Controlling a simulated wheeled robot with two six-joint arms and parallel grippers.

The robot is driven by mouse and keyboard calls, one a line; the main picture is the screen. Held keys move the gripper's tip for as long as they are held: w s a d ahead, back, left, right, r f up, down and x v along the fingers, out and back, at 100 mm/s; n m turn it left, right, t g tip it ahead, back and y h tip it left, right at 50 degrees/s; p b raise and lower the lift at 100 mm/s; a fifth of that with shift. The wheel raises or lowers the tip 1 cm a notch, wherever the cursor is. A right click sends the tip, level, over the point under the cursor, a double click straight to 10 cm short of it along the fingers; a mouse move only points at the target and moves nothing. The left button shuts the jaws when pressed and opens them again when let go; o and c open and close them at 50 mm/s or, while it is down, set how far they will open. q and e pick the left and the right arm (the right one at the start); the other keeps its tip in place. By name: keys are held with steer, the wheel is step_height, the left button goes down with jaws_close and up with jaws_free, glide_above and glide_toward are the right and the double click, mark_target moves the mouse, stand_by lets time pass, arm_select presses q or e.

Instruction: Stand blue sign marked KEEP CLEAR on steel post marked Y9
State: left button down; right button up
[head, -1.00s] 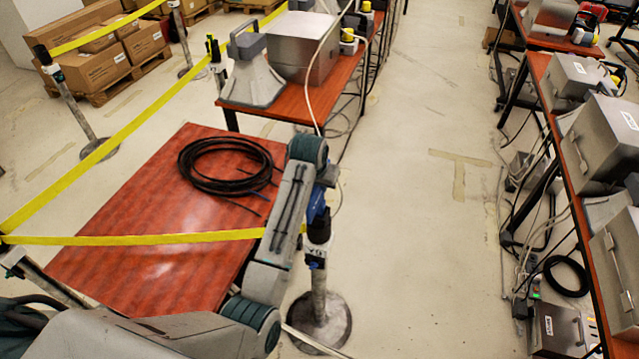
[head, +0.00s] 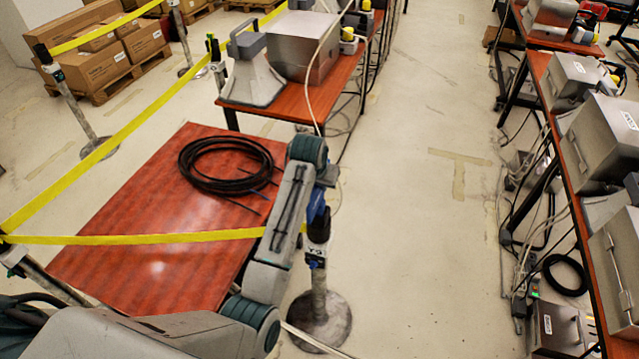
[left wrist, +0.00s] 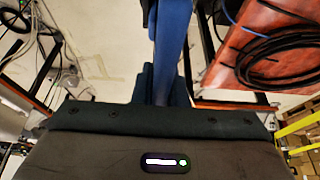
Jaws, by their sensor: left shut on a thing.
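My left gripper (head: 324,186) is at the middle of the head view, mostly hidden behind my own arm. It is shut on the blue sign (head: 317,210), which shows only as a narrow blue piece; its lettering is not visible. In the left wrist view the blue sign (left wrist: 172,45) shows edge-on, running up from the gripper. The steel post marked Y9 (head: 319,290) stands upright on a round base, with a black head just under the blue sign. They overlap in the picture; I cannot tell whether the sign is seated on it. My right gripper is not in view.
Yellow barrier tape (head: 150,239) runs left from near the post across a red-brown table (head: 130,275). A black cable coil (head: 225,165) lies on that table. Another table (head: 340,85) with metal equipment stands behind. The floor aisle (head: 420,230) to the right is clear.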

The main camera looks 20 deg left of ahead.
arm_select(q)
steer(key=shift+f, duration=0.6)
steer(key=c, duration=1.7)
jaws_free()
steer(key=shift+r, duration=0.2)
steer(key=shift+v, duration=5.4)
